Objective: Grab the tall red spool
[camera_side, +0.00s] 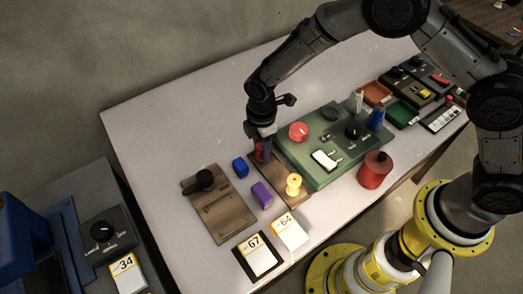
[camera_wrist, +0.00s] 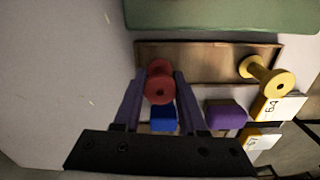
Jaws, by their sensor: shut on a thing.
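The tall red spool (camera_side: 259,156) stands at the far left end of a brown wooden tray (camera_side: 280,166) in the side view. In the wrist view the red spool (camera_wrist: 160,86) shows end-on, with a dark centre. My gripper (camera_side: 264,147) comes down over it from above and partly hides it. In the wrist view the two purple-grey fingers of my gripper (camera_wrist: 159,78) stand on either side of the spool, shut on it. The spool still appears to be at the tray; I cannot tell whether it is lifted.
A yellow spool (camera_side: 293,184) stands at the tray's other end. A blue block (camera_side: 240,167) and a purple block (camera_side: 262,195) lie close by. The table's upper left is clear.

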